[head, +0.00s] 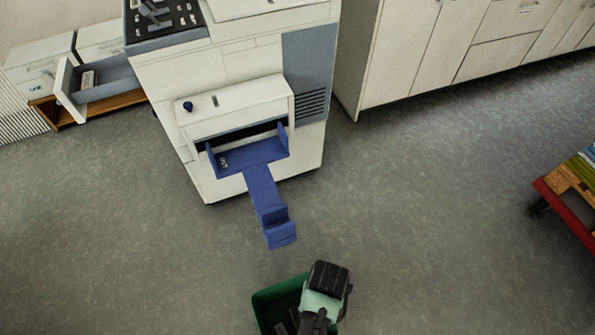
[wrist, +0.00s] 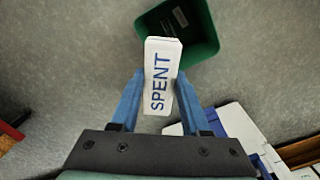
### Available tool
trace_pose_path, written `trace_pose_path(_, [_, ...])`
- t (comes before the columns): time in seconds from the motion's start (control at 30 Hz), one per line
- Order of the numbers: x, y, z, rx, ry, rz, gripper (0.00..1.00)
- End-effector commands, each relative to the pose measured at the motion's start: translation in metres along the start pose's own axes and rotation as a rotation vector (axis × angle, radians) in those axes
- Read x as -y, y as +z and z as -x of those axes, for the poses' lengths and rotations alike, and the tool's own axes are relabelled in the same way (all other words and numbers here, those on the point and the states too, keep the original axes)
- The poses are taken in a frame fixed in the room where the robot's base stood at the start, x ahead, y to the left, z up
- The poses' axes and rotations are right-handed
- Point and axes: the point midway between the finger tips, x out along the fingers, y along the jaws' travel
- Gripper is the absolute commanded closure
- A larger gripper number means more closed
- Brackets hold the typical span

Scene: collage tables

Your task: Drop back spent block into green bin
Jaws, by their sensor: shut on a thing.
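A white block (wrist: 162,52) with "SPENT" in blue letters is in my gripper (wrist: 159,76). The blue fingers are shut on its two long sides. The green bin (wrist: 204,25) is beyond the block at the top of the wrist view, and the block's far end overlaps its near edge there. In the head view the green bin (head: 265,297) stands on the floor at the bottom, with dark pieces showing inside. My gripper (head: 321,300) is above its right part and hides some of it. The fingers and the held block are hidden in the head view.
A white machine (head: 240,65) with a blue pulled-out tray (head: 262,178) stands beyond the bin. An open drawer (head: 105,85) is at the left. A red-edged cart (head: 565,213) is at the right edge. The grey floor around the bin is clear.

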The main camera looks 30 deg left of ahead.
Motion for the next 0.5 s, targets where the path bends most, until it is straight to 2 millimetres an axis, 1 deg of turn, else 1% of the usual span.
trace_pose_path(0.03, [0.004,0.001,-0.03,0.0,0.0,0.024,1.0])
trace_pose_path(0.4, [0.032,0.007,-0.133,0.0,0.0,0.196,1.0])
trace_pose_path(0.5, [0.038,0.009,-0.155,0.0,0.0,0.237,1.0])
